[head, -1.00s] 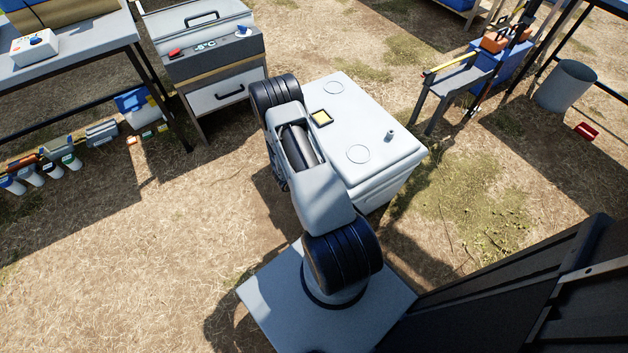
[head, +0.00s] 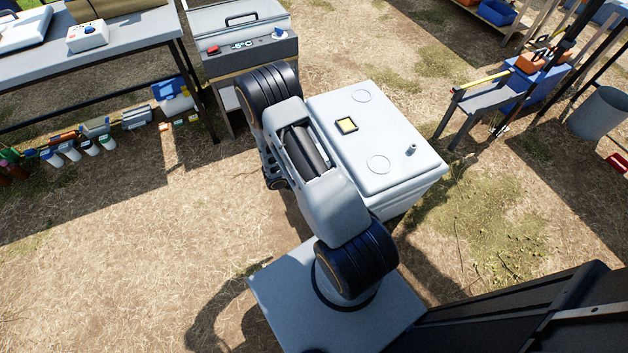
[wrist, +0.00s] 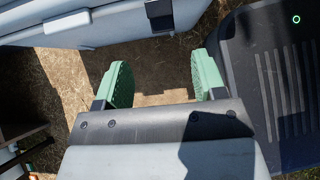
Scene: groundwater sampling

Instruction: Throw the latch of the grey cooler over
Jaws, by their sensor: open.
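The grey cooler (head: 385,120) stands on the ground beside my arm in the head view, its pale lid down. A yellow square label in a dark frame, two round rings and a small knob show on the lid. In the wrist view the side of what looks like the cooler (wrist: 115,30) runs across the top left. A dark fitting (wrist: 158,10) and a grey block (wrist: 68,25) sit on it; I cannot tell which is the latch. My gripper (wrist: 163,80) is open and empty, its green pads apart, below and clear of that side. In the head view my arm hides the gripper.
A freezer-like box (head: 242,45) with a -5°C display stands behind my arm. A table (head: 120,50) is at the left, with bottles (head: 70,152) on the ground below. A small bench (head: 480,100) and a grey bin (head: 598,112) are at the right. Dry grass is open at lower left.

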